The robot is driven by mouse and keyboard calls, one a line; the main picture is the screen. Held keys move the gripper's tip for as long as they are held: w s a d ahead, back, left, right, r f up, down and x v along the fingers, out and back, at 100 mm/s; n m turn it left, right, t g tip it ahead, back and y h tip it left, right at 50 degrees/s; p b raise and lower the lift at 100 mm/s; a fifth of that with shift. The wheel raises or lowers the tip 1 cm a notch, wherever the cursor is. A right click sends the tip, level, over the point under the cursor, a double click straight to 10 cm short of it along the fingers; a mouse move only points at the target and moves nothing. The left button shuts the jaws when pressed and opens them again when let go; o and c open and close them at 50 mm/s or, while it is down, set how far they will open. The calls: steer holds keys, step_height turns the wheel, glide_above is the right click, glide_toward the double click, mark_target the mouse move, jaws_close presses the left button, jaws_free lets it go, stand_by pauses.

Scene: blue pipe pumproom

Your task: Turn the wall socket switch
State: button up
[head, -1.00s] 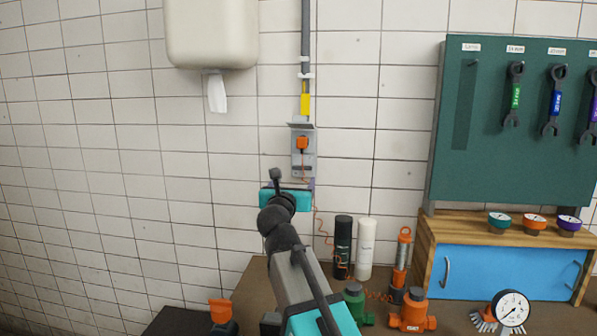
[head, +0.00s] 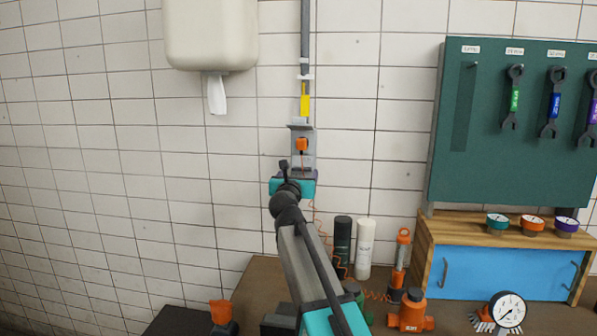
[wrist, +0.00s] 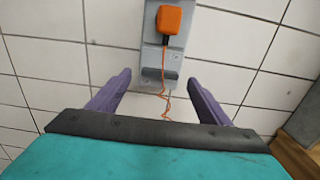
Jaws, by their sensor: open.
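The wall socket (head: 301,161) is a grey metal plate on the tiled wall below a grey conduit. An orange plug (head: 302,144) sits in it, with an orange cord hanging down; the plug also shows in the wrist view (wrist: 169,20). A small dark switch slot or lever (wrist: 160,74) is on the lower part of the plate. My gripper (wrist: 158,90) is open, its two purple fingers apart on either side of the plate's lower end. It holds nothing. In the head view, my gripper's teal body (head: 292,186) covers the area just below the socket.
A yellow tag (head: 305,99) is on the conduit. A paper dispenser (head: 210,35) hangs at upper left. Below right, a black canister (head: 342,240), a white canister (head: 365,248) and orange tools (head: 412,310) stand on the bench.

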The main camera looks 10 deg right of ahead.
mark_target(301, 169)
steer(key=shift+x, duration=1.55)
steer(key=shift+c, duration=0.2)
steer(key=c, duration=1)
